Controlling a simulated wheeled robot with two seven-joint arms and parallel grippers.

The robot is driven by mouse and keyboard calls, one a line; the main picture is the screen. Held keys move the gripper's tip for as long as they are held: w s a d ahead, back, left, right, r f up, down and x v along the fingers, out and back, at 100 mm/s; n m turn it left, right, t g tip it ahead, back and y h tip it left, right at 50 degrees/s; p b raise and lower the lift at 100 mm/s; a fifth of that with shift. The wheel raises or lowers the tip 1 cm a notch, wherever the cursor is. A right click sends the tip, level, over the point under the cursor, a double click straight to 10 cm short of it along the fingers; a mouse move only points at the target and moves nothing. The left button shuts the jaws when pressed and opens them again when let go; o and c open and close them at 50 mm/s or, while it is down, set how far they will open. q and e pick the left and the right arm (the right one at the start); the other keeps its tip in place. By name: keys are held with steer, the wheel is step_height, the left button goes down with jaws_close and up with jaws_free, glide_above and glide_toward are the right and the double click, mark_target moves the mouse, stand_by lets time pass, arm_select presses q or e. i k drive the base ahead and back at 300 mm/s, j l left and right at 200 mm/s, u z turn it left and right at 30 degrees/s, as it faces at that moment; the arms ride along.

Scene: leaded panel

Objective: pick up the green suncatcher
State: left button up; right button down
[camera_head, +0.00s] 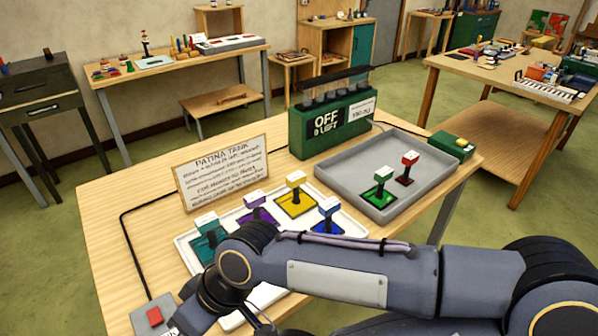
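The green suncatcher (377,195) is a green square pane with a dark post and a pale-topped green block. It stands upright in the grey tray (331,183) on the right of the table, left of and nearer than the red suncatcher (407,168). Nothing touches it. My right arm comes in from the right and crosses the front of the table, below the green suncatcher in the picture. It bends down at the lower left, and its gripper is not visible. My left gripper is not in view.
A white tray (184,243) holds teal, purple, yellow and blue suncatchers, partly hidden by my arm. Behind are a sign (222,172) and a green machine (332,122) reading "OFF 0 LEFT". A red-button box (155,316) is front left; a small green box (452,144) is right.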

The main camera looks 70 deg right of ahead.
mark_target(379, 198)
steer(key=z, duration=2.95)
steer(key=i+l+u, duration=0.1)
steer(key=i+l, duration=0.4)
steer(key=i+l+u, duration=0.1)
steer(key=i+l, duration=0.4)
steer(key=l, duration=0.15)
steer(key=i+l, duration=0.5)
steer(key=l+u, duration=0.05)
steer(key=l, duration=0.05)
